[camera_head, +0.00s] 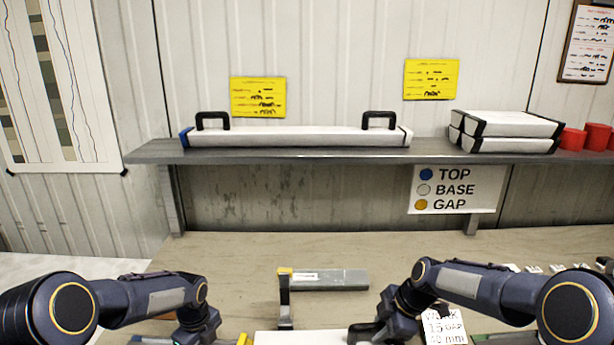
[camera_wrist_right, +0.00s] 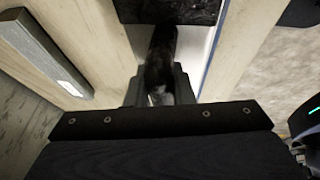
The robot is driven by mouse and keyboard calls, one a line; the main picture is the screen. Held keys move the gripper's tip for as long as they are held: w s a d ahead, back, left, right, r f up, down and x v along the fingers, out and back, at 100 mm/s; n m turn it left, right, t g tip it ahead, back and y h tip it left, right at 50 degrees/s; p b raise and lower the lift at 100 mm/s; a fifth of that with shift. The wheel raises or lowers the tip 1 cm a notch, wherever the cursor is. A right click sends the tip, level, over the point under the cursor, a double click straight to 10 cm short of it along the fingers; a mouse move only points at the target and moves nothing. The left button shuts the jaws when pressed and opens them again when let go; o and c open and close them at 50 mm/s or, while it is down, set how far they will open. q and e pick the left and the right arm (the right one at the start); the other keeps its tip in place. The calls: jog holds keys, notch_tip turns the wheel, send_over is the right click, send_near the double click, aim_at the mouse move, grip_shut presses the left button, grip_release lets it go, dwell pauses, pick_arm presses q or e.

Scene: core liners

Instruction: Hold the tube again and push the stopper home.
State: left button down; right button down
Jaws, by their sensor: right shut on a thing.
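A white tube (camera_head: 290,337) lies on the bench at the bottom edge of the head view, mostly cut off. My right gripper (camera_head: 362,332) is at its right end. In the right wrist view the jaws (camera_wrist_right: 158,92) are shut on a dark upright piece (camera_wrist_right: 162,58) that looks like a black handle, above a white surface. My left gripper (camera_head: 196,335) is low at the left, cut by the frame edge, with its fingertips hidden. A small yellow piece (camera_head: 243,340) shows between it and the tube. I cannot make out a stopper clearly.
A grey bar (camera_head: 335,280) lies behind the tube, near an upright post with a yellow top (camera_head: 285,282). A white card (camera_head: 444,326) stands at the right. A long white liner with black handles (camera_head: 300,137) lies on the shelf (camera_head: 330,155).

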pick_arm(q)
jog(key=shift+s+f+g, duration=0.3)
jog(key=shift+s+f, duration=0.5)
jog(key=shift+s, duration=0.05)
jog(key=shift+d, duration=0.4)
jog(key=shift+a, duration=1.25)
jog(key=shift+a+r, duration=0.15)
jog(key=shift+r, duration=0.3)
notch_tip(320, 180, up, 9)
jog(key=shift+w, duration=0.2)
jog(key=shift+f, duration=0.1)
